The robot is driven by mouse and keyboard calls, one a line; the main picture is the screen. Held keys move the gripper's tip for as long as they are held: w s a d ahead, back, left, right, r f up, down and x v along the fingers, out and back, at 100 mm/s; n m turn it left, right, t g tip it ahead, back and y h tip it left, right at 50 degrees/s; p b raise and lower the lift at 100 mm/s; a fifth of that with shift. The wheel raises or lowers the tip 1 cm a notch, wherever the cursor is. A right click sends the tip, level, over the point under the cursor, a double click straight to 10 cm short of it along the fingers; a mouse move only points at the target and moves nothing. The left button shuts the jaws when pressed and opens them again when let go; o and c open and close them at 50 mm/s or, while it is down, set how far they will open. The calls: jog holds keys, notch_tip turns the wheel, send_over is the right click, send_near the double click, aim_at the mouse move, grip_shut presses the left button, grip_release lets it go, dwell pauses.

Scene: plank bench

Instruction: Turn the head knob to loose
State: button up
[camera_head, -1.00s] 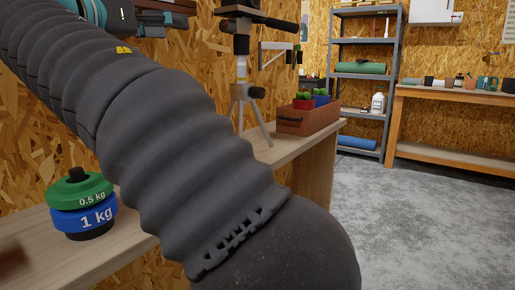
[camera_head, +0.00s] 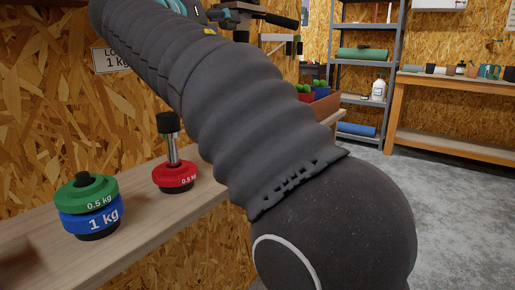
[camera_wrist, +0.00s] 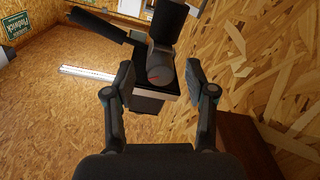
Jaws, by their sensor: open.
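In the wrist view, the dark tripod head (camera_wrist: 150,98) lies between the two fingers of my gripper (camera_wrist: 166,94). The head knob (camera_wrist: 160,72) appears as a rounded dark grey part with a thin red line on it. My gripper is open, with a finger on either side of the head; I cannot tell whether either touches it. A dark handle (camera_wrist: 98,24) sticks out to the upper left. In the head view, the tripod head (camera_head: 238,14) shows at the top, its handle (camera_head: 282,21) pointing right. My arm hides the tripod's legs and the knob there.
A green and blue weight stack (camera_head: 90,222) and a red weight (camera_head: 174,181) with a post stand on the plank bench (camera_head: 142,258). A planter box (camera_head: 328,108) is behind my arm. Shelves (camera_head: 361,98) and another bench (camera_head: 450,150) stand farther back. The floor at right is clear.

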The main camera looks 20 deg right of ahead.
jog(key=shift+w+d+f, duration=0.15)
jog(key=shift+w+d, duration=0.2)
jog(key=shift+d, duration=0.1)
jog(key=shift+m+b, duration=0.35)
jog(key=shift+m, duration=0.35)
jog(key=v, duration=1.4)
jog(key=s+d+f+n+g+y, duration=0.1)
jog(key=s+d+f+n+y, duration=0.1)
jog(key=f, duration=0.6)
jog(key=s+d+f+n+g+y+p, duration=0.1)
jog(key=s+d+f+n+y, duration=0.2)
jog(key=d+f, duration=0.3)
jog(key=s+d+f+n+g+y+p, duration=0.1)
jog(key=d+f, duration=0.4)
jog(key=f, duration=0.6)
jog(key=shift+s+n+g+y, duration=0.5)
jog(key=shift+s+n+y, duration=0.45)
jog(key=shift+y, duration=0.35)
